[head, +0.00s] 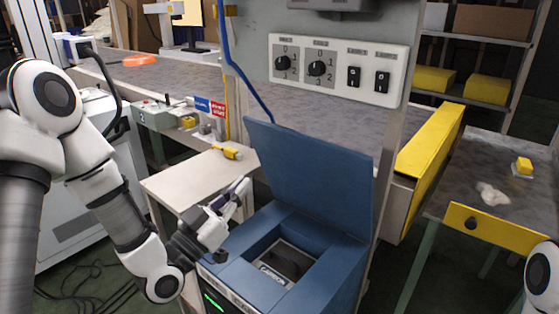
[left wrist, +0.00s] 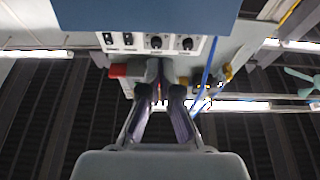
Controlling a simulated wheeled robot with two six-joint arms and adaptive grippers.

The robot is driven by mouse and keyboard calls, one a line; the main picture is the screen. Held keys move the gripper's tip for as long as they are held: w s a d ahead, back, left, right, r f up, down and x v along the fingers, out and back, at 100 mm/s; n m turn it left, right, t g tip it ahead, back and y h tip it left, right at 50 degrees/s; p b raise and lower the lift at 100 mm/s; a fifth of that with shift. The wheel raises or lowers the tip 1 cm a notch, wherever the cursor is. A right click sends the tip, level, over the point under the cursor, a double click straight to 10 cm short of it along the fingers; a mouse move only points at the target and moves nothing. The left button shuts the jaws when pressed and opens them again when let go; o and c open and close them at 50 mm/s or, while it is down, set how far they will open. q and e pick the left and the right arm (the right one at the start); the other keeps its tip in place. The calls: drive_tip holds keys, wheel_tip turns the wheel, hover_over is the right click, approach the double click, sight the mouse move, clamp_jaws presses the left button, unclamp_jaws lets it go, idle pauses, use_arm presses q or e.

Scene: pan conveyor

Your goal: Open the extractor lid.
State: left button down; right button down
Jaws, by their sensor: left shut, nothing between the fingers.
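The extractor is a blue box (head: 245,264) at the lower middle of the head view. Its lid (head: 310,180) stands raised, tilted up at the back, and the recess inside is exposed. The blue lid (left wrist: 145,14) also fills the top of the left wrist view. My left gripper (head: 240,190) is shut and empty, above the box's left side and apart from the lid. Its fingers (left wrist: 164,90) show close together in the left wrist view. My right gripper is out of view; only a bit of my right arm shows at the lower right edge.
A switch panel (head: 338,70) is on the grey housing above the lid. A small pale table (head: 185,180) with a yellow-handled tool (head: 228,152) stands left of the extractor. A yellow-edged conveyor (head: 430,150) and a side table (head: 500,234) are at the right.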

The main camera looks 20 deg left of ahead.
sight(290, 130)
use_arm(q)
drive_tip(key=x, duration=1.3)
drive_tip(key=shift+r+p, duration=0.1)
drive_tip(key=shift+p, duration=0.3)
drive_tip(key=shift+r, duration=0.1)
drive_tip(key=w+r+p, duration=0.1)
drive_tip(key=p, duration=0.1)
drive_tip(key=w+d+g+p, duration=0.1)
drive_tip(key=w+p, duration=0.1)
drive_tip(key=w+d+r+g+p, duration=0.1)
drive_tip(key=w+p, duration=0.1)
drive_tip(key=shift+w+r+y, duration=0.2)
drive_tip(key=shift+r+y, duration=0.15)
drive_tip(key=shift+y, duration=0.05)
drive_tip(key=shift+w+f, duration=0.15)
drive_tip(key=shift+f, duration=0.15)
